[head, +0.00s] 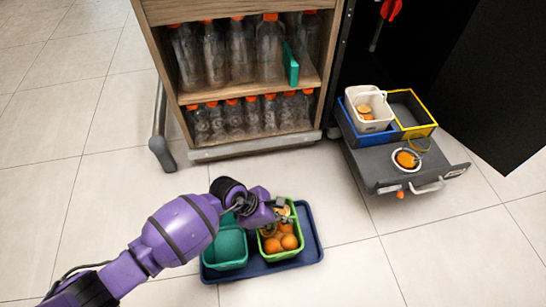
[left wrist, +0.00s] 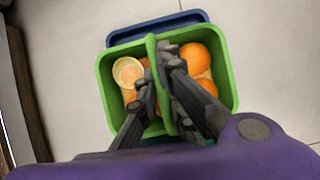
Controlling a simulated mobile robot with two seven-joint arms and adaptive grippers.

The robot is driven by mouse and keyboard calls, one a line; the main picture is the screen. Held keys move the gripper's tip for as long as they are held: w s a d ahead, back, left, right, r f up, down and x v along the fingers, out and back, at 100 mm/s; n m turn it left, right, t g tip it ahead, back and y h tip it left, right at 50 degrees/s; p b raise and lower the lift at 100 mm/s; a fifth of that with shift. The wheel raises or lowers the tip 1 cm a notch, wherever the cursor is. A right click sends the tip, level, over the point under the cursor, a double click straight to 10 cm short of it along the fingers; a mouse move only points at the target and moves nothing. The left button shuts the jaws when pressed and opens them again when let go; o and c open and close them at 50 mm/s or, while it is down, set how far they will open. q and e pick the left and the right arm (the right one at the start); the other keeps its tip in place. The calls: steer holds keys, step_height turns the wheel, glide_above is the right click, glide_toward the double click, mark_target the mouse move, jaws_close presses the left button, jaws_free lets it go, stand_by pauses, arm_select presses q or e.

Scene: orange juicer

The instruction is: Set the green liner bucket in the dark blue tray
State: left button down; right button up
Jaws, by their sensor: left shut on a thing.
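The green liner bucket (head: 281,255) is bright green and holds several oranges and cut orange pieces. It is over the right half of the dark blue tray (head: 312,240); I cannot tell whether its base touches the tray. My left gripper (head: 280,214) is at the top of the bucket and partly hides it. In the left wrist view, my left gripper (left wrist: 160,82) is shut on the green strip across the middle of the bucket (left wrist: 229,85). The tray (left wrist: 150,33) shows beyond the bucket's far edge. My right gripper is not in view.
A teal bucket (head: 226,250) stands in the tray's left half. A wooden cabinet (head: 240,147) with bottles is behind. A grey drawer unit (head: 382,166) at the right holds a white bucket (head: 369,108) with orange pieces and a yellow-edged box (head: 411,108). Tiled floor around is clear.

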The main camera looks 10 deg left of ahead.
arm_select(q)
steer(key=c, duration=1.9)
jaws_free()
steer(key=shift+w+d+r, duration=0.1)
steer(key=shift+w, duration=0.1)
steer(key=shift+o, duration=0.2)
steer(key=p+v, duration=0.5)
steer(key=v, duration=0.7)
steer(key=shift+s, duration=0.15)
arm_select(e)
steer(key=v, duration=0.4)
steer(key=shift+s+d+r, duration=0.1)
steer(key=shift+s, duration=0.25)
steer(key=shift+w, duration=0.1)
